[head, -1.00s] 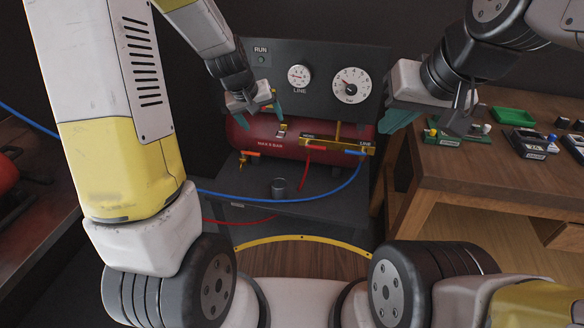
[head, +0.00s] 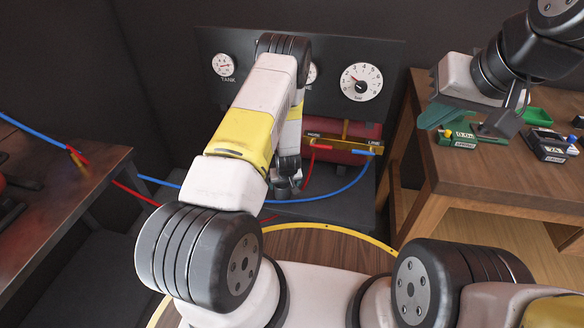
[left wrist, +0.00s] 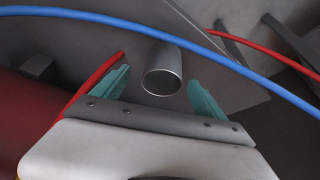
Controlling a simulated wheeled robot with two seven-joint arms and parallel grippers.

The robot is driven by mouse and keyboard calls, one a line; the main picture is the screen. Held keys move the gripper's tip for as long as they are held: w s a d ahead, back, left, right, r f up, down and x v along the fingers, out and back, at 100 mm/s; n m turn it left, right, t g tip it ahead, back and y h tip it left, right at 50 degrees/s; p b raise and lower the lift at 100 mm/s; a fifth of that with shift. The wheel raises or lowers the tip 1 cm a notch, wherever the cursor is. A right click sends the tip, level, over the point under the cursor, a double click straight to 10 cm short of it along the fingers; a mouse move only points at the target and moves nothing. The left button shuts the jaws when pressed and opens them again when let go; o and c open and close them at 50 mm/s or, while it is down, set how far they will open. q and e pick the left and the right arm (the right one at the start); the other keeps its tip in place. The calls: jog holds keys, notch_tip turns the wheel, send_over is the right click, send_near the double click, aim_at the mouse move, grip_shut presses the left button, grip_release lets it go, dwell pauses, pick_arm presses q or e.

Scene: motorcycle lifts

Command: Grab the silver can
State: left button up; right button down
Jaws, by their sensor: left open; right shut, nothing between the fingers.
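The silver can (left wrist: 162,70) is a small metal cylinder. In the left wrist view it lies between the two teal fingertips of my open left gripper (left wrist: 158,80), with visible space on either side. In the head view the can (head: 282,187) is on the dark shelf below the red tank, partly hidden by my left arm. My left gripper (head: 290,177) is mostly hidden there behind my forearm. My right gripper (head: 436,117) is shut and empty, above the left part of the wooden bench.
A blue hose (head: 335,192) curves around the can and crosses the left wrist view close to it. A red hose (head: 308,168) runs beside it. Behind are the red tank (head: 350,151) and gauge panel (head: 330,50). The wooden bench (head: 480,180) holds several small devices.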

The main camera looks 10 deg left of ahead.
pick_arm(q)
jog(key=x, duration=0.6)
jog(key=shift+a+f, duration=0.15)
jog(key=shift+a, duration=0.1)
jog(key=shift+c, duration=0.2)
jog(key=c, duration=1.5)
